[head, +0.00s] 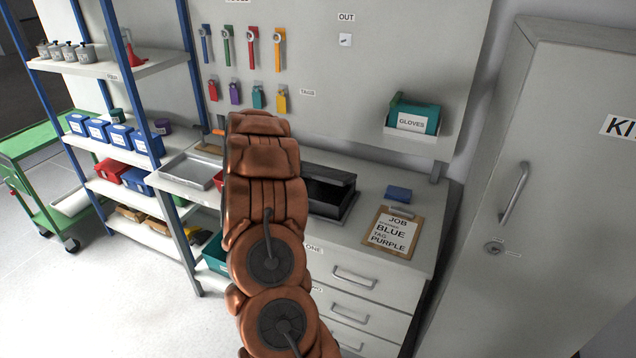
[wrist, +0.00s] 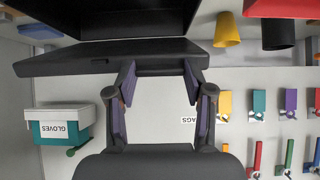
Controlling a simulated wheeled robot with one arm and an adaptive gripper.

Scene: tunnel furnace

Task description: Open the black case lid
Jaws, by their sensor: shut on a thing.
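The black case (head: 325,203) sits on the grey workbench, partly hidden by my arm. Its lid (head: 328,173) looks raised from the body, with a dark opening between them. In the wrist view, which is upside down, the lid (wrist: 95,60) is a dark slab apart from the case body (wrist: 120,18). My gripper (wrist: 160,72) has its two fingers on either side of a dark bar at the lid's edge and is shut on it. The fingers are spaced apart by the bar's width. In the head view my gripper is hidden behind my arm.
A clipboard (head: 391,234) and a blue box (head: 398,193) lie right of the case. A grey tray (head: 190,171) lies to its left. A teal gloves bin (head: 414,116) sits on a wall shelf. Tools hang on the board behind. A tall cabinet (head: 560,180) stands at right.

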